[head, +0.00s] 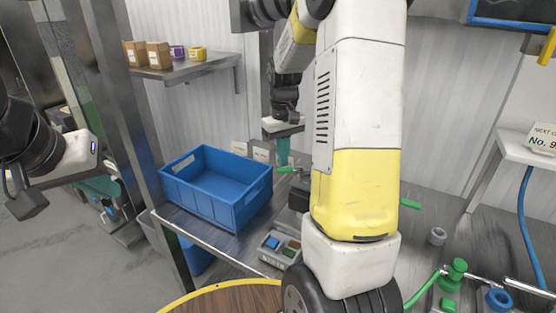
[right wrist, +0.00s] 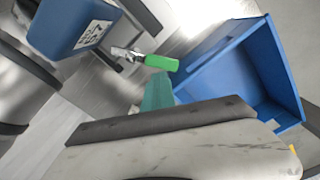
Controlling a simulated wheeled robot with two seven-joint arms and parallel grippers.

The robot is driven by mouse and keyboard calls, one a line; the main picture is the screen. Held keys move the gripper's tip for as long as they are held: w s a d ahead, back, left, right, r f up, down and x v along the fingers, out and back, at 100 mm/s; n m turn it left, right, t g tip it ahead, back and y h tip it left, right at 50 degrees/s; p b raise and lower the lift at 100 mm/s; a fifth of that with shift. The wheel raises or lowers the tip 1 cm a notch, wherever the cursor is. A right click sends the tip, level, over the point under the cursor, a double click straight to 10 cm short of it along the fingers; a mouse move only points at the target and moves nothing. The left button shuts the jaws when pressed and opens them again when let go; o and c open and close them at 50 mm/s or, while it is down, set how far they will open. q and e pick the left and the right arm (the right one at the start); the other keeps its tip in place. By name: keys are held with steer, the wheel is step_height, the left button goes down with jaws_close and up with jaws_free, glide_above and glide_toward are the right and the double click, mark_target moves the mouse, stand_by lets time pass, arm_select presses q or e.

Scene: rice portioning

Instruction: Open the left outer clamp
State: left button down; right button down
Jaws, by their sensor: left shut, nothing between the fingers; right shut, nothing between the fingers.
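The left outer clamp shows as a green handle (head: 286,170) just right of the blue crate in the head view. In the right wrist view its green grip (right wrist: 161,63) sits on a metal lever. My right gripper (head: 283,158) points down beside this handle, its teal fingers shut and empty. In the right wrist view the teal fingertips (right wrist: 158,82) are very near the green grip; I cannot tell whether they touch. My left gripper (head: 103,190) is far left, shut and empty, away from the clamp. My right arm hides the fixture's middle.
A blue crate (head: 212,212) stands left of the clamp on the metal bench. Another green handle (head: 410,205) shows right of my arm. A control box (head: 280,246) lies in front. A shelf (head: 190,70) with small boxes is at the back left.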

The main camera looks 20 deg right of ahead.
steer(key=shift+s+a, duration=0.15)
steer(key=shift+s+a, duration=0.25)
steer(key=shift+s, duration=0.3)
steer(key=shift+s+a, duration=0.2)
steer(key=shift+s, duration=0.3)
step_height(320, 180, up, 7)
steer(key=s, duration=0.1)
steer(key=shift+a, duration=0.35)
stand_by(0.4)
